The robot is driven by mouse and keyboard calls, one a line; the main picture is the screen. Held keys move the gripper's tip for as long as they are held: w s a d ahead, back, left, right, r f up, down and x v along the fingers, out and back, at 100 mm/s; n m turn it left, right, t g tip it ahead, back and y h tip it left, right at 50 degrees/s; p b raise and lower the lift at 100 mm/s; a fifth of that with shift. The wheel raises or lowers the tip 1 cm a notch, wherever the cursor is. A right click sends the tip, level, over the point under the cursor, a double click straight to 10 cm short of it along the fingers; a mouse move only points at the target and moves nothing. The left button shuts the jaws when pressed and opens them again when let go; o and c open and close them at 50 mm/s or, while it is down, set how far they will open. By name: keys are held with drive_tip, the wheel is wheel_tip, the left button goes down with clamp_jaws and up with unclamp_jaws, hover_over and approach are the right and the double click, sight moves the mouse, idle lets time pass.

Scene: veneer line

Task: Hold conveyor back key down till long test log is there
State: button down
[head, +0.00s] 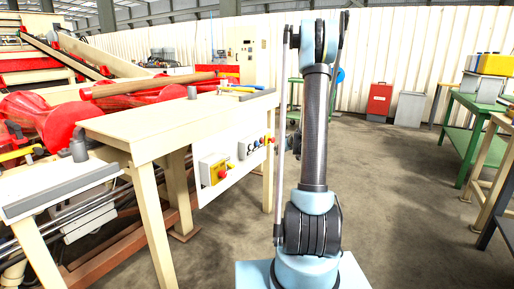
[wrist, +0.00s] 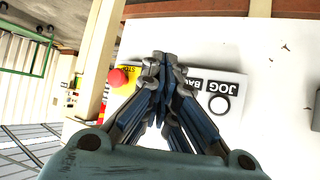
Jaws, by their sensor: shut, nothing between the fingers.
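A long brown log (head: 150,86) lies across the red rollers (head: 50,118) of the conveyor at left in the head view. In the wrist view, a light plate with the words JOG and BACK (wrist: 205,85) carries a ringed round button (wrist: 219,104). My gripper (wrist: 163,58) is shut and empty in front of this plate. Its fingers hide part of the plate, including whatever lies behind the tips. I cannot tell whether the tips touch a key. In the head view the gripper is mostly hidden by my arm.
A red stop button (wrist: 119,77) on a yellow box sits left of the fingertips; this box also shows in the head view (head: 213,168). A cream table (head: 150,130) stands above the panel. Green tables (head: 480,110) stand at right, with open floor between.

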sight(257, 144)
drive_tip(key=shift+a, duration=0.1)
drive_tip(key=w+a, duration=0.5)
drive_tip(key=a, duration=0.2)
idle(0.4)
drive_tip(key=shift+w+a, duration=0.1)
drive_tip(key=shift+w, duration=0.05)
idle(1.3)
drive_tip(key=shift+w+a+r, duration=0.1)
drive_tip(key=shift+a, duration=0.1)
